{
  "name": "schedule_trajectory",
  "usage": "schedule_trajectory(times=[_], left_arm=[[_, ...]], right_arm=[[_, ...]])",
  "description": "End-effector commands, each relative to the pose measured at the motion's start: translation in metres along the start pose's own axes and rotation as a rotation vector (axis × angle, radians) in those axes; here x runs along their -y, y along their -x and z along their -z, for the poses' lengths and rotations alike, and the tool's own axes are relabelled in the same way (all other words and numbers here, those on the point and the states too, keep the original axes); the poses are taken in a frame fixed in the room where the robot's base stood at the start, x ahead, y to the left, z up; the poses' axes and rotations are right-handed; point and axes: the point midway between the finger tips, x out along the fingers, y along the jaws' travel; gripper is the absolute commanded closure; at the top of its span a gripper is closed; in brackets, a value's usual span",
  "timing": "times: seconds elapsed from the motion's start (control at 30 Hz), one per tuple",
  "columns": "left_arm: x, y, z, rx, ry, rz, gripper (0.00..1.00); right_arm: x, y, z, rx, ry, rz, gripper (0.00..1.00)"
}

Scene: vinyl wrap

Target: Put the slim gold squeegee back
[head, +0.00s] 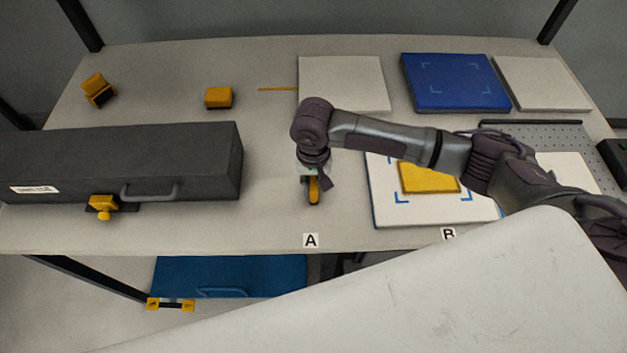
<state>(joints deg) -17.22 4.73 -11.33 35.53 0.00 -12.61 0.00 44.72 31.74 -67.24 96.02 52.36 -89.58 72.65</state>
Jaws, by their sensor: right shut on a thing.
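My right gripper (311,176) reaches in from the right and points down over the middle of the table, above the label A. It is shut on a narrow gold piece with a dark edge, which looks like the slim gold squeegee (314,191). The squeegee hangs upright below my wrist, its upper part partly hidden by the gripper. I cannot tell whether its lower end touches the table. My left gripper is not in view.
A long dark case (110,160) fills the left front. Gold-and-black blocks stand behind it, one left (98,90), one right (218,97). A thin gold strip (277,89) lies beside a white panel (343,83). A blue panel (455,82) and yellow sheet (429,178) are right.

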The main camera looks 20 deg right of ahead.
Motion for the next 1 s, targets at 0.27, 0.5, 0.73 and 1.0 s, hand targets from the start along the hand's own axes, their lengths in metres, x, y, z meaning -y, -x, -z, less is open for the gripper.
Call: schedule_trajectory(times=[0.27,0.5,0.73,1.0], left_arm=[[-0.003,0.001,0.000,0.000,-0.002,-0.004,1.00],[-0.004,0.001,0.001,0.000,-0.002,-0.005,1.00],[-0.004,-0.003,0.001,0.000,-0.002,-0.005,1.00],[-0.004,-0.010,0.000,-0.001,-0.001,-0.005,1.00]], right_arm=[[0.000,-0.002,0.000,0.000,0.000,0.000,0.55],[0.000,-0.002,0.000,0.000,0.000,0.000,0.55],[0.000,0.015,0.001,-0.001,0.001,0.002,0.55],[0.001,0.072,0.001,-0.002,0.002,0.003,0.55]])
